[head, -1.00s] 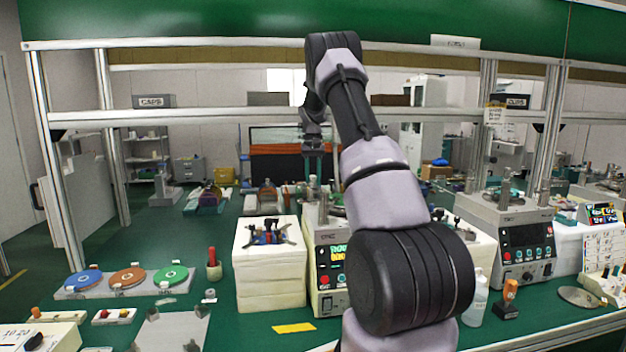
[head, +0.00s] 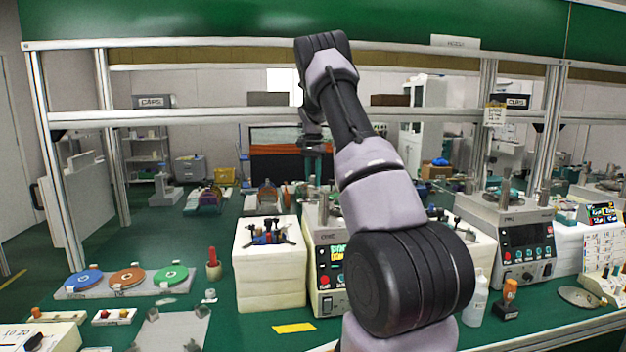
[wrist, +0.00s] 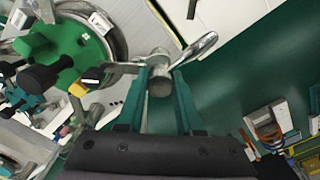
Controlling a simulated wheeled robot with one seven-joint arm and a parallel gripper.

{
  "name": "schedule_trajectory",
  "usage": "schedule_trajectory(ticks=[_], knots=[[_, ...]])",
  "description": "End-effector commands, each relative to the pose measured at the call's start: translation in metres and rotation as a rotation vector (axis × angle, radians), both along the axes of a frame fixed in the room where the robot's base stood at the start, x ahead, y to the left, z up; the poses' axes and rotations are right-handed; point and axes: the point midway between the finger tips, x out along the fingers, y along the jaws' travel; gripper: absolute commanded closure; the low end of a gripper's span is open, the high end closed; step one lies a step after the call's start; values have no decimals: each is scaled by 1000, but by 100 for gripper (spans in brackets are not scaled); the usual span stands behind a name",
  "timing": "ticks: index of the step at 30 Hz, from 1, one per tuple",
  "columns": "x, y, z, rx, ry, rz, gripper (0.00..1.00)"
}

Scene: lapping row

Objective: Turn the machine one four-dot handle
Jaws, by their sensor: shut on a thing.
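In the wrist view my gripper (wrist: 160,88) has its two teal fingers shut on a metal handle (wrist: 159,62). The handle has a round hub and flat arms reaching out to the left and right. A green disc (wrist: 66,48) with small white dots lies to its left on a round metal plate, beside a white tag (wrist: 100,22). In the head view machine one (head: 326,277) is a white box with a control panel, partly covered by my arm. The fingers are too small and covered there to make out their grip.
A white block stack (head: 270,270) with a dark clamp on top stands left of the machine. A second machine (head: 520,250) stands to the right, with a bottle (head: 476,300) in front. Shelf rails cross above.

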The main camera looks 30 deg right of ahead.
Motion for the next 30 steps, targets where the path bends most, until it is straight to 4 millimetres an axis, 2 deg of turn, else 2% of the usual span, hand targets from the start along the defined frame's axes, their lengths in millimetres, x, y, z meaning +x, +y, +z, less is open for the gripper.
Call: schedule_trajectory(ticks=[14,15,17,18,26,30], knots=[[0,0,0,0,1,-14,100],[0,0,0,0,1,-14,61],[0,0,0,0,1,-14,38],[0,0,0,0,1,-14,35],[0,0,0,0,0,-14,35],[0,0,8,0,-1,-14,35]])
